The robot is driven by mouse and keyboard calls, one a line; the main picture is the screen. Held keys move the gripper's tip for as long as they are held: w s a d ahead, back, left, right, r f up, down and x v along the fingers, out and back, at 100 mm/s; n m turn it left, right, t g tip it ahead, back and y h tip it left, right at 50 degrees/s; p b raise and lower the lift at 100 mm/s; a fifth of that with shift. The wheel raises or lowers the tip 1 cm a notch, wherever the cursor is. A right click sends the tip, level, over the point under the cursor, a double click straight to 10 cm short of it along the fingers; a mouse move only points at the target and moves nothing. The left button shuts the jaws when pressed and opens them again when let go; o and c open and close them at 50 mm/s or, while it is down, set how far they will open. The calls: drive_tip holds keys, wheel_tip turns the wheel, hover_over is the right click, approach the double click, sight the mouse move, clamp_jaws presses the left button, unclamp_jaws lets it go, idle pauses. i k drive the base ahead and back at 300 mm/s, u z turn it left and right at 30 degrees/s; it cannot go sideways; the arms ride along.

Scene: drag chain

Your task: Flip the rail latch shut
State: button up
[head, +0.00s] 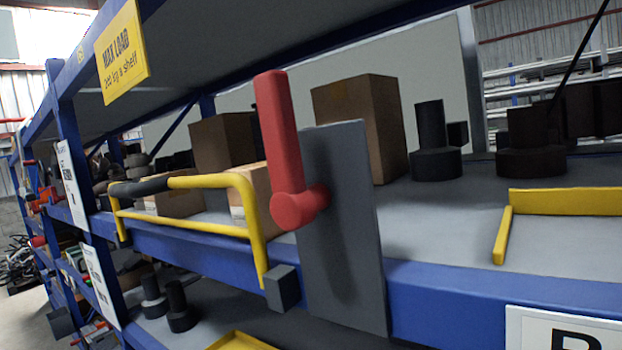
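The rail latch has a red lever (281,140) on a dark grey upright plate (346,230) in the middle of the head view. The lever points up from its round red pivot at the plate's left face. The plate stands at the front of the blue shelf beam. A yellow rail (250,215) with a black grip (140,187) is left of the plate. Its near end comes down by a small dark grey block (281,288) on the beam, beside the plate. My gripper is not in view.
The shelf (440,225) carries cardboard boxes (360,120) and dark cylindrical parts (435,150) behind the latch. A yellow edge guard (560,202) is at the right. An upper shelf with a yellow load sign (121,55) hangs above. Space in front of the lever looks clear.

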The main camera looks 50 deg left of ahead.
sight(294, 205)
drive_tip(key=u, duration=0.7)
drive_tip(key=k, duration=1.35)
drive_tip(key=z, duration=0.45)
drive_tip(key=i, duration=1)
drive_tip(key=u, duration=0.05)
